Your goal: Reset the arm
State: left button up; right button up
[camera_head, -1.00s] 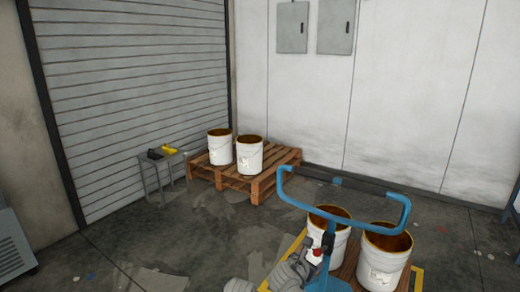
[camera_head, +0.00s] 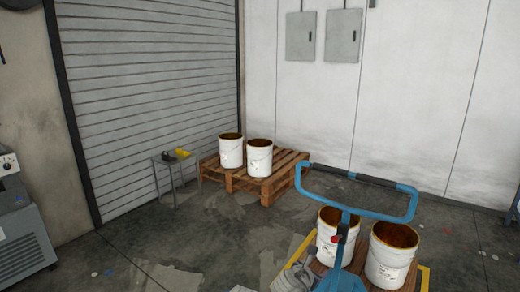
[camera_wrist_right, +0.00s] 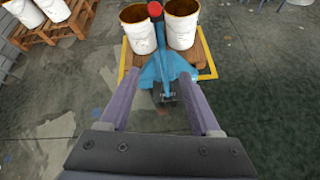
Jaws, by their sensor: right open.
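My right gripper (camera_head: 303,272) shows as a grey shape low in the head view, left of the blue handle's post. In the right wrist view the two purple-grey fingers of the right gripper (camera_wrist_right: 158,80) are spread apart. No object is visibly clamped between them; the blue pallet jack base (camera_wrist_right: 166,72) shows beyond and between them. The blue loop handle (camera_head: 414,205) of the pallet jack stands up in front of me, with a red knob (camera_head: 341,239) on its post. My left gripper is not in view.
Two white buckets (camera_head: 392,262) stand on a pallet at the jack. Two more buckets (camera_head: 259,160) stand on a wooden pallet (camera_head: 282,178) by the wall. A small grey table (camera_head: 161,163) stands left of it. A grey machine (camera_head: 25,240) is at the far left. Open floor lies between.

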jog(key=s+a+f+m+g+y+p, duration=0.1)
jog(key=s+a+f+m+g, duration=0.3)
jog(key=s+m, duration=0.6)
jog(key=s+a+f+m+g+y+p, duration=0.1)
jog(key=s+a+f+m+g+y, duration=0.3)
jog(key=s+m, duration=0.6)
jog(key=shift+s+a+f+m+g+y, duration=0.2)
jog(key=shift+a+f+m+g+y, duration=0.1)
jog(key=shift+a+m+g, duration=1)
jog(key=shift+a, duration=0.15)
